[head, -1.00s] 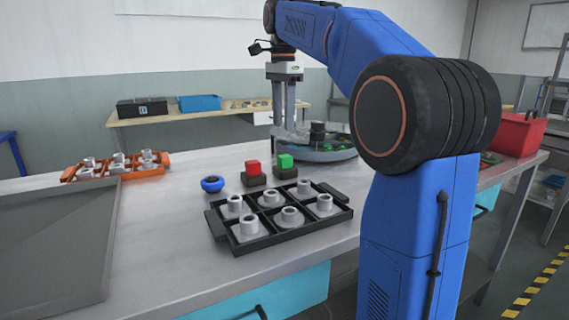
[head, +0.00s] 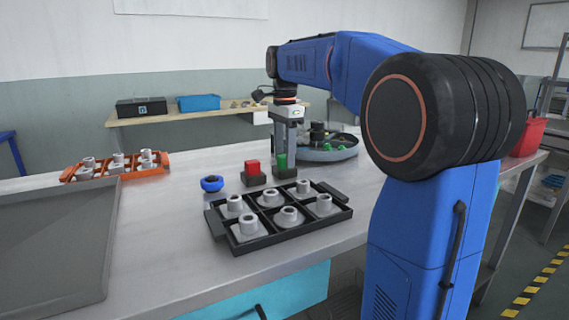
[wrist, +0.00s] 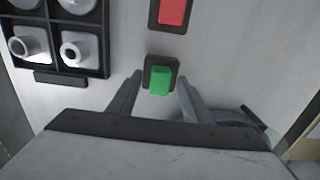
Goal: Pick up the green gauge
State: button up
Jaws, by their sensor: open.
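The green gauge (head: 282,162) is a small green block standing in a dark square base on the table, right of a similar red one. In the wrist view the green gauge (wrist: 160,80) lies between the two fingertips. My gripper (head: 288,160) points straight down over it, and its fingers partly hide the gauge in the head view. In the wrist view my gripper (wrist: 160,78) is open, with one finger on each side of the gauge and gaps on both sides.
The red block (head: 252,167) stands close on the left. A black tray (head: 240,246) of grey fittings lies in front. A blue ring-shaped part (head: 212,184) is further left. A round grey basin (head: 335,155) stands behind right. An orange tray (head: 115,174) is far left.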

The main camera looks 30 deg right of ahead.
grip_shut()
